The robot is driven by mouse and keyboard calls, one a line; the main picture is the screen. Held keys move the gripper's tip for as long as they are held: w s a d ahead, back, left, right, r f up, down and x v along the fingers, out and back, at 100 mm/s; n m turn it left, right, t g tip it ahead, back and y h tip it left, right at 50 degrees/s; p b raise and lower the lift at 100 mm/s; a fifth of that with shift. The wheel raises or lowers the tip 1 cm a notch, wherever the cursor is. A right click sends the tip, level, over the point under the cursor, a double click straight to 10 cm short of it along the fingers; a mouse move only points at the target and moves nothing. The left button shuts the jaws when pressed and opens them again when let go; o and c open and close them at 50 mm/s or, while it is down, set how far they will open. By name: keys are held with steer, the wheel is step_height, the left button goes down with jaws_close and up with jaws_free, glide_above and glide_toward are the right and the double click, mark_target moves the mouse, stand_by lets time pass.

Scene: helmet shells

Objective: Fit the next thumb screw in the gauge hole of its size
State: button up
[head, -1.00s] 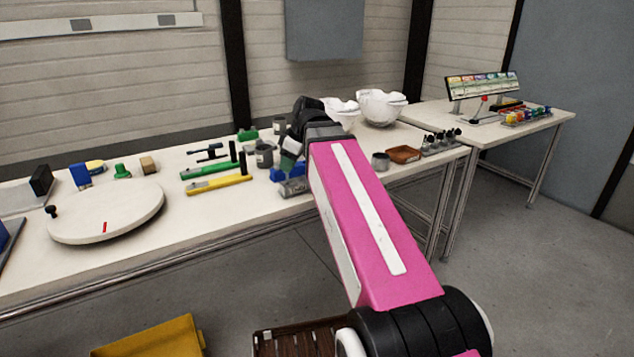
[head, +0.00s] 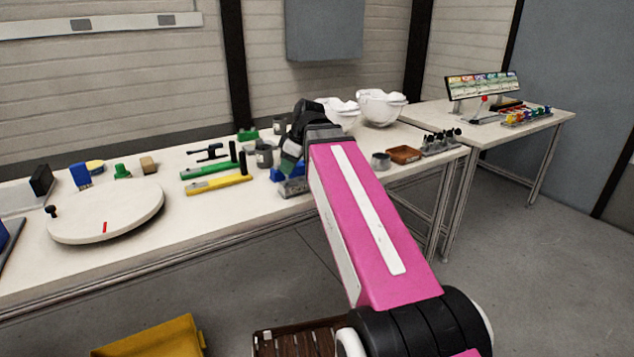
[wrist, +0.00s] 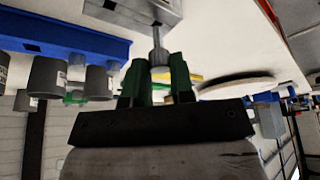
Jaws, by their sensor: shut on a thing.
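My gripper (wrist: 159,70) has green fingers shut on a small grey metal thumb screw (wrist: 158,42), seen in the wrist view. The screw's shank points away from the fingers toward a grey metal gauge block (wrist: 128,12) with dark square openings. The shank's end is at or very near the block's edge; I cannot tell whether it is in a hole. In the head view my gripper (head: 291,152) is over the bench beside the blue piece (head: 279,174) and the grey block (head: 293,187). The fingertips and screw are not clear there.
Grey cups (head: 264,156) stand close to my gripper, and green and yellow tools (head: 218,185) lie left. A round white turntable (head: 108,212) is farther left. White shells (head: 381,107), a brown tray (head: 404,154) and a rack of black-topped pieces (head: 440,143) are right.

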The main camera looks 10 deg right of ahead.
steer(key=shift+f, duration=0.3)
steer(key=shift+r, duration=0.15)
stand_by(0.3)
steer(key=shift+r, duration=1.25)
steer(key=w+d, duration=0.4)
steer(key=d, duration=0.9)
steer(key=shift+w+d, duration=0.15)
steer(key=shift+w, duration=0.05)
steer(key=shift+f, duration=2.15)
stand_by(2.4)
